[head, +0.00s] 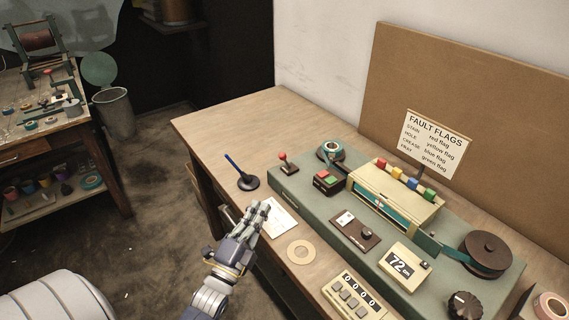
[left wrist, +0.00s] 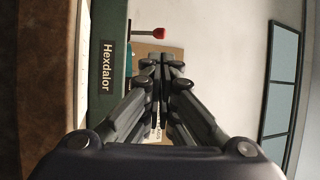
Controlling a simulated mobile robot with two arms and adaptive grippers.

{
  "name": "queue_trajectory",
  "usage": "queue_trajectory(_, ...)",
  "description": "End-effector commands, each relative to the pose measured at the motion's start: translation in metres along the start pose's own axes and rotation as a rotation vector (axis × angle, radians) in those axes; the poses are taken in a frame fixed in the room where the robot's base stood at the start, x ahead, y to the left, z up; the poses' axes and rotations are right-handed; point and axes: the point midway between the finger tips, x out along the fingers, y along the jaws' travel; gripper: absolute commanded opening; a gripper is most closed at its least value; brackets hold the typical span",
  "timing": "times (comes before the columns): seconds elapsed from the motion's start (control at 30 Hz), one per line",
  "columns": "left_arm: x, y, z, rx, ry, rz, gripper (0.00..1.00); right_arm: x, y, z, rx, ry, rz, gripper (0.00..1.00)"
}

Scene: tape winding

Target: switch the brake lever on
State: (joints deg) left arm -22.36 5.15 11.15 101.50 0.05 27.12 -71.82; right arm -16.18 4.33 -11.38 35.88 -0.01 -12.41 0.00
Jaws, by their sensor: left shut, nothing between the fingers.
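A small lever with a red knob (head: 284,158), the likely brake lever, stands on the left end of the green machine base (head: 312,188) in the head view. Its red knob (left wrist: 158,33) also shows in the left wrist view, beyond the fingertips and near the top edge. My left gripper (head: 258,213) is shut and empty, in front of the machine base and apart from the lever. Its closed fingers (left wrist: 161,68) fill the middle of the left wrist view. My right gripper is not in view.
The table's back left (head: 235,125) is clear.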

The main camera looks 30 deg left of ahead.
Motion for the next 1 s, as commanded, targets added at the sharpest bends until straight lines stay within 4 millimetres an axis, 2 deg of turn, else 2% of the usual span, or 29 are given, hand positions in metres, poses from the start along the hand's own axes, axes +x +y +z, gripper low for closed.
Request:
queue_trajectory(0.1,0.0,0.0,0.0,-0.001,0.0,0.001,0.0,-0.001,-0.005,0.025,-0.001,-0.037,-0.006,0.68)
queue_trajectory(0.27,0.005,-0.001,0.0,-0.001,0.0,0.0,0.0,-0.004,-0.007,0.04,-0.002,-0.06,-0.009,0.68)
queue_trajectory(0.43,0.03,-0.003,0.0,-0.002,0.001,-0.003,0.0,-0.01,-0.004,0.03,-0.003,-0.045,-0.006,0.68)
queue_trajectory(0.67,0.08,-0.003,0.0,-0.001,0.001,-0.002,0.0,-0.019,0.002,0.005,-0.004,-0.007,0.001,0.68)
queue_trajectory(0.8,0.108,-0.003,0.0,-0.001,0.001,-0.002,0.0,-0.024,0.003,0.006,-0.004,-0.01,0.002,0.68)
queue_trajectory(1.0,0.133,-0.001,0.0,-0.002,0.0,0.0,0.0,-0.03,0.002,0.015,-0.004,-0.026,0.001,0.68)
